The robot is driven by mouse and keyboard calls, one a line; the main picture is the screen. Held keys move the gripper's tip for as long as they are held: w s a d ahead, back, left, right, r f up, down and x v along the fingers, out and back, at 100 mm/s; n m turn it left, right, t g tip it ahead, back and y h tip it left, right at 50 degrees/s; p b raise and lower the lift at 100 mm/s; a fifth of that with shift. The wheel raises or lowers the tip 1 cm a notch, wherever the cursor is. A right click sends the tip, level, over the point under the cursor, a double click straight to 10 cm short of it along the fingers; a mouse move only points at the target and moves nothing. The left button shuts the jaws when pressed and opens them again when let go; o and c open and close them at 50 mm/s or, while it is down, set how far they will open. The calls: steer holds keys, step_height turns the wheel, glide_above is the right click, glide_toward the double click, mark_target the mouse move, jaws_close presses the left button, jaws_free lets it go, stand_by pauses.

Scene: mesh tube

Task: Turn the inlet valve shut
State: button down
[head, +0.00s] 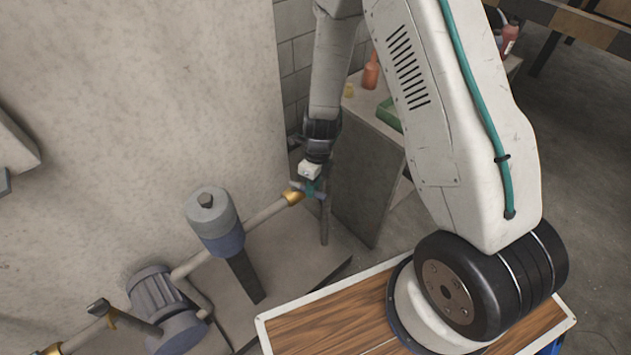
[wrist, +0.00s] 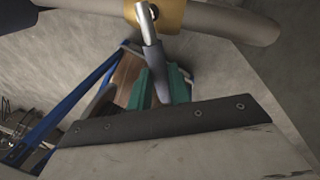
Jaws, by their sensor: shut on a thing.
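A brass valve (head: 293,197) sits on the grey pipe at the right end of the pipe run in the head view. It also shows at the top of the wrist view (wrist: 172,14). Its silver lever with a grey sleeve (wrist: 154,58) points from the valve toward my gripper, roughly across the pipe in that view. My gripper (wrist: 160,88) has teal fingers on either side of the sleeve and is shut on it. In the head view my gripper (head: 309,188) is at the valve, and the lever is mostly hidden. No label shows which valve is the inlet.
Another brass valve (head: 112,318) with a lever is at lower left. A grey motor (head: 155,292) and an upright cylinder (head: 214,222) stand along the pipe (head: 265,214). A concrete wall (head: 150,110) rises behind. A grey cabinet (head: 362,180) stands close right of my gripper.

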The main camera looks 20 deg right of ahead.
steer(key=shift+s+a+m+t, duration=0.25)
steer(key=shift+a+m, duration=0.25)
steer(key=shift+m, duration=0.55)
steer(key=shift+s+a+m+t, duration=0.15)
steer(key=shift+s+a+m, duration=0.25)
steer(key=shift+m, duration=0.65)
steer(key=shift+w+a+y, duration=0.1)
steer(key=shift+a+y, duration=0.05)
steer(key=shift+y, duration=0.15)
steer(key=c, duration=1.3)
jaws_free()
steer(key=shift+r, duration=0.1)
steer(key=r, duration=0.2)
steer(key=d+r, duration=0.1)
steer(key=r, duration=0.4)
steer(key=shift+w+d+r, duration=0.2)
steer(key=shift+d+r, duration=0.05)
